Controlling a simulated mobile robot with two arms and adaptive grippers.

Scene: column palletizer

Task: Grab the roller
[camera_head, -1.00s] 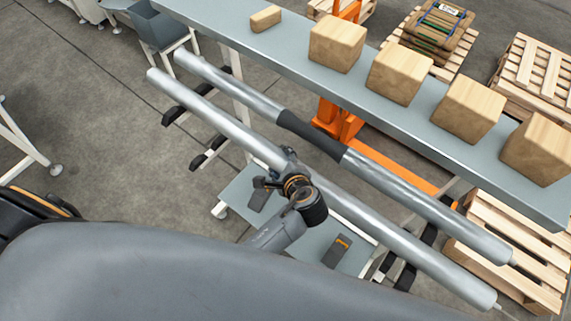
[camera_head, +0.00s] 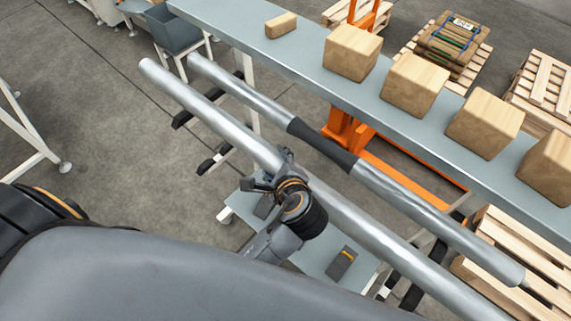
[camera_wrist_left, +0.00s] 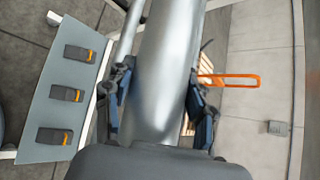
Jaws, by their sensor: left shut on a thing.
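A long plain silver roller (camera_head: 210,112) runs diagonally across the head view. My left gripper (camera_head: 283,160) is shut on it around its middle. In the left wrist view the held roller (camera_wrist_left: 160,75) passes between the two dark fingers (camera_wrist_left: 155,105), which touch its sides. A second silver roller (camera_head: 410,200) with a black middle band lies beyond it, nearly parallel and apart from it in the head view. The near right end of the held roller runs out of the picture. My right gripper is not in view.
A grey conveyor table (camera_head: 235,30) with several cardboard boxes (camera_head: 352,52) stands behind the rollers. An orange lift frame (camera_head: 400,180) and wooden pallets (camera_head: 525,265) are beyond and right. A low grey shelf (camera_head: 318,258) sits below the gripper. Open floor (camera_head: 100,120) lies left.

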